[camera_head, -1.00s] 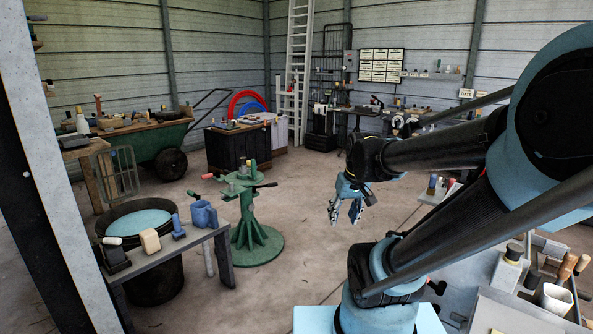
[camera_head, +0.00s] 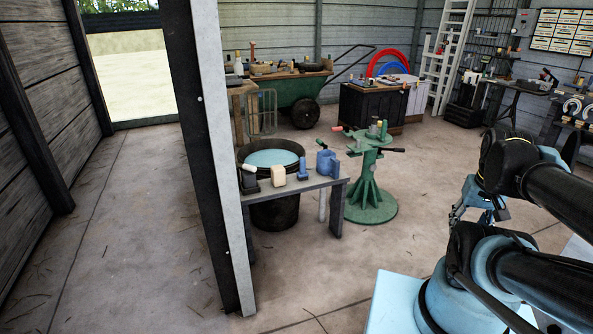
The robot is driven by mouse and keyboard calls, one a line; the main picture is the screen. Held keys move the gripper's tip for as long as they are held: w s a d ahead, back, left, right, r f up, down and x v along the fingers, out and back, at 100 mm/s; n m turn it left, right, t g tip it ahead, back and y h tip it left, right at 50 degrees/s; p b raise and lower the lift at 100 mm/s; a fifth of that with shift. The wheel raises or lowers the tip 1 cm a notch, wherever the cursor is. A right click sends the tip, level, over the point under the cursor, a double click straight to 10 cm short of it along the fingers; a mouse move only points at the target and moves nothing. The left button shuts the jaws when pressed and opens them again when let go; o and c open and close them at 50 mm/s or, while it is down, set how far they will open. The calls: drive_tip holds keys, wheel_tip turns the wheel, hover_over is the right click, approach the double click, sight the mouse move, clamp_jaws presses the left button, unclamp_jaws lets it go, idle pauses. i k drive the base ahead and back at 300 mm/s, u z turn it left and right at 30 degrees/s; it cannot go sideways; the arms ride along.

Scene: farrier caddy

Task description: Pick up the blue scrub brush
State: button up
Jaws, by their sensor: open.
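A small blue item (camera_head: 302,170), which looks like the blue scrub brush, stands on a low grey bench (camera_head: 315,184) left of centre. It is too small to make out bristles. A larger blue object (camera_head: 327,163) stands just right of it, and a cream block (camera_head: 278,176) just left. My gripper (camera_head: 468,214) is open and empty at the right, well apart from the bench. Part of it is hidden behind my arm.
A grey post (camera_head: 222,150) rises just left of the bench. A dark tub of water (camera_head: 272,158) stands behind it, and a green stand (camera_head: 370,185) to its right. A loaded green wheelbarrow (camera_head: 300,88) is farther back. Floor in front is clear.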

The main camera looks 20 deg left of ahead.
sight(303, 175)
drive_tip(key=u, duration=1.15)
drive_tip(key=k, duration=1.3)
drive_tip(key=u, duration=0.5)
drive_tip(key=i, duration=1.7)
drive_tip(key=z, duration=0.4)
drive_tip(key=i, duration=0.65)
drive_tip(key=z, duration=0.4)
